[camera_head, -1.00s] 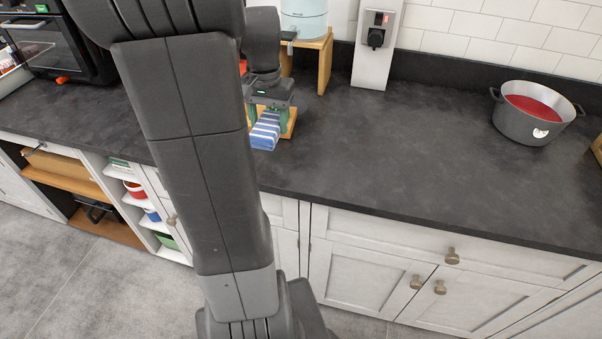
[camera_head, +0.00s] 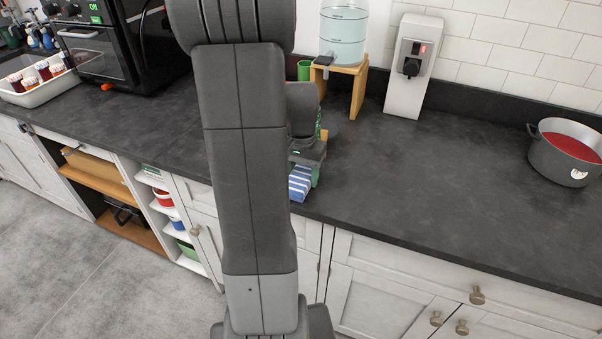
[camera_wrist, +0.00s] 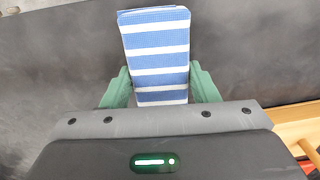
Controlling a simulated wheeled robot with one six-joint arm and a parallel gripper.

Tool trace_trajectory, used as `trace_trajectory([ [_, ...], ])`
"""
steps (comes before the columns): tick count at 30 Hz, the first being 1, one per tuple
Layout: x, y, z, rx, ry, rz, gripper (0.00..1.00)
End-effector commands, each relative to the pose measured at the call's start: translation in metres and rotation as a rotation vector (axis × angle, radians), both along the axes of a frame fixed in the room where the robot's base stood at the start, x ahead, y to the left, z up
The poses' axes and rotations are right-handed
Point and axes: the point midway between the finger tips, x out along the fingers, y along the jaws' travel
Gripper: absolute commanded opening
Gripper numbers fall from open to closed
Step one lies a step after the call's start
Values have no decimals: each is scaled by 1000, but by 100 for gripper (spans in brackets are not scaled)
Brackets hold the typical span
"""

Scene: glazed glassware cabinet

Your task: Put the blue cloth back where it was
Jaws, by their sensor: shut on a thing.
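The blue cloth (camera_head: 300,184) is folded, with white stripes. It also shows in the wrist view (camera_wrist: 158,45), between the two green fingers. My gripper (camera_head: 303,170) is shut on the cloth, near the front edge of the dark counter. In the wrist view my gripper (camera_wrist: 160,88) has a finger on each side of the cloth, whose far end sticks out past the fingertips. I cannot tell whether the cloth touches the counter. My arm hides part of the counter in the head view.
A water dispenser (camera_head: 343,36) stands on a wooden stand (camera_head: 358,88) behind my gripper, with a green cup (camera_head: 304,70) beside it. A grey pot (camera_head: 560,160) of red liquid is at right. A black oven (camera_head: 110,45) and white tray (camera_head: 42,93) are left. The counter's middle right is clear.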

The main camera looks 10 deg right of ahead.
Motion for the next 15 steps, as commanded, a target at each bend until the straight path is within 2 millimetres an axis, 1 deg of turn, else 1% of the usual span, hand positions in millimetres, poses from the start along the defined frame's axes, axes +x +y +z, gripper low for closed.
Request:
trace_trajectory([
  [4,0,0,-4,0,0,0,33],
  [5,0,0,-3,0,0,0,60],
  [7,0,0,-3,0,0,0,74],
  [8,0,0,-3,0,0,0,76],
  [15,0,0,-2,0,0,0,76],
])
